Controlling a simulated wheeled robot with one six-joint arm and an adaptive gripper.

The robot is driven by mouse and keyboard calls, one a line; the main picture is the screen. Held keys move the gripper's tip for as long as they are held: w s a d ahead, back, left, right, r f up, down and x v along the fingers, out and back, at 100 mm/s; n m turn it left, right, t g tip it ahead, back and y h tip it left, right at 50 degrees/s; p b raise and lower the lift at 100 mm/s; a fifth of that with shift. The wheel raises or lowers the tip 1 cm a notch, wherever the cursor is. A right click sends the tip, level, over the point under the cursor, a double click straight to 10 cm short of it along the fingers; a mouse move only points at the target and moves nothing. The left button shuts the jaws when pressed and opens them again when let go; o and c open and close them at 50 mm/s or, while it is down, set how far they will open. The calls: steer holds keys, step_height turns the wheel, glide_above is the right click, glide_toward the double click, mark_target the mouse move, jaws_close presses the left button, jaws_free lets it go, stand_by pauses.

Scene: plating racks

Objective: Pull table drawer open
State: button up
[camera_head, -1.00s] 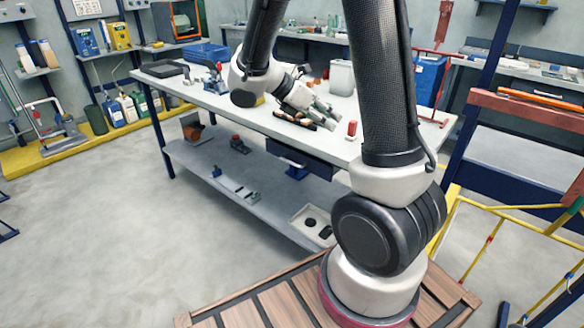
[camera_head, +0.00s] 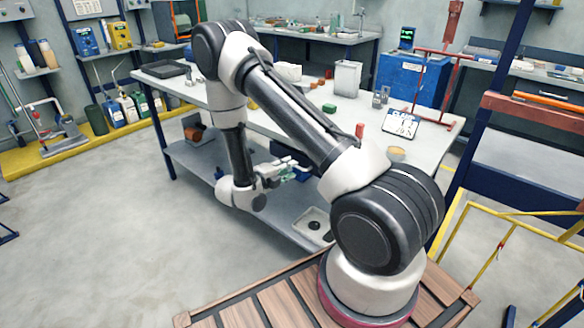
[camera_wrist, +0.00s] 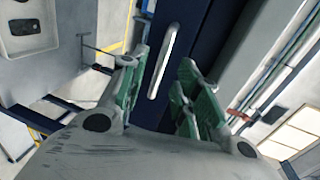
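The table drawer (camera_wrist: 200,35) shows in the wrist view as a dark blue front with a pale, long bar handle (camera_wrist: 165,60). In the head view the drawer is mostly hidden behind my arm and gripper, under the tabletop. My gripper (camera_wrist: 162,92) is open, with green-padded fingers on either side of the handle's line. The handle lies between and beyond the fingertips; I see no contact. In the head view my gripper (camera_head: 288,170) is below the table's (camera_head: 345,110) front edge.
The lower shelf (camera_head: 285,212) runs beneath my gripper and carries a pale tray with dark items. A white sign (camera_head: 401,123), a red block (camera_head: 359,130) and a blue box (camera_head: 413,78) stand on the table. The floor at left is clear.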

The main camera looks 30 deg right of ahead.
steer(key=shift+x, duration=1.5)
jaws_close()
steer(key=shift+a, duration=0.1)
steer(key=f+v, duration=0.2)
steer(key=v, duration=0.7)
steer(key=f+v, duration=0.2)
steer(key=v, duration=0.7)
steer(key=shift+v, duration=0.85)
jaws_free()
